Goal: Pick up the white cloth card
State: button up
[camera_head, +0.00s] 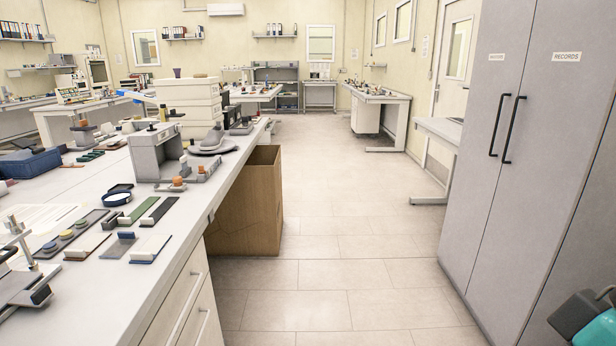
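Two pale flat cards lie near the front of the long white bench at left. One is a whitish card (150,249) with a darker edge, close to the bench's front edge. The other is a narrower off-white card (87,247), farther left beside a dark strip with coloured discs. I cannot tell from here which is the white cloth card. Both lie flat, with nothing holding them. My gripper's fingers are not visible. Only a dark grey and teal part shows at the lower right corner, far from the cards.
A small blue-grey block (119,244) sits between the cards. A green strip (143,212), a round white dish (116,199) and a grey testing machine (155,155) stand behind. A brown bin (245,210) stands beside the bench. Grey cabinets (530,150) line the right. The floor between is clear.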

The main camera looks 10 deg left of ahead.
aim_at(184, 160)
jog(key=z, duration=0.05)
jog(key=i, duration=2.1)
jog(key=u, duration=0.65)
jog(key=i, duration=1.4)
jog(key=u, duration=1.6)
jog(key=i, duration=1.05)
jog(key=u, duration=0.7)
